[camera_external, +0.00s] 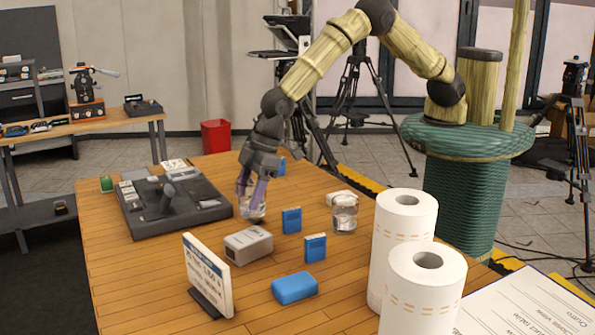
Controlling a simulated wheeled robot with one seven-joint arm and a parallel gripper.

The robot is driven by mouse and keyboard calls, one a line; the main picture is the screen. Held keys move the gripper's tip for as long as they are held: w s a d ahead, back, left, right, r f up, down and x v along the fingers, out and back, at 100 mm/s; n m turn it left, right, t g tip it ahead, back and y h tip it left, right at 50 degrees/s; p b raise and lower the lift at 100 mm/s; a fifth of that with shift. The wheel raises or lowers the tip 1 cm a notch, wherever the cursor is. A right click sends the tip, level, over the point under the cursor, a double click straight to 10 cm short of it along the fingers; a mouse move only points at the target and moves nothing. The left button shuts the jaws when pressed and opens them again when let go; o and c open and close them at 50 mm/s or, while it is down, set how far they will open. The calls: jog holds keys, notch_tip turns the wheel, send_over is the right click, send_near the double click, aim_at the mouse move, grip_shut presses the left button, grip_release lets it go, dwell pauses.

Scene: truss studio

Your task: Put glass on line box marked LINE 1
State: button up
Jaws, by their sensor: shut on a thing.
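My gripper (250,193) points down with its fingers shut on a clear glass (252,210), low over the wooden table beside the right edge of a dark grey console. Part of the glass is hidden by the fingers, and I cannot tell whether it touches the table. A grey-white box (248,244) lies in front of the gripper. Small blue boxes stand to its right, one at the back (291,220) and one nearer (315,248). No LINE 1 marking is readable on any box, so I cannot tell which is the line box.
A clear jar (344,214) stands on the right, with a white box (340,198) behind it. A blue case (294,288) and an upright sign (208,275) are in front. The console (173,205) fills the left. Paper rolls (424,290) stand at the right front.

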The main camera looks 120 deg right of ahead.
jog(key=shift+f+p, duration=0.7)
jog(key=shift+f, duration=1.1)
jog(key=shift+f, duration=0.15)
jog(key=o, duration=1.2)
jog(key=b+v, duration=0.3)
jog(key=v, duration=0.8)
jog(key=shift+s+r+b, duration=0.3)
jog(key=shift+r, duration=0.3)
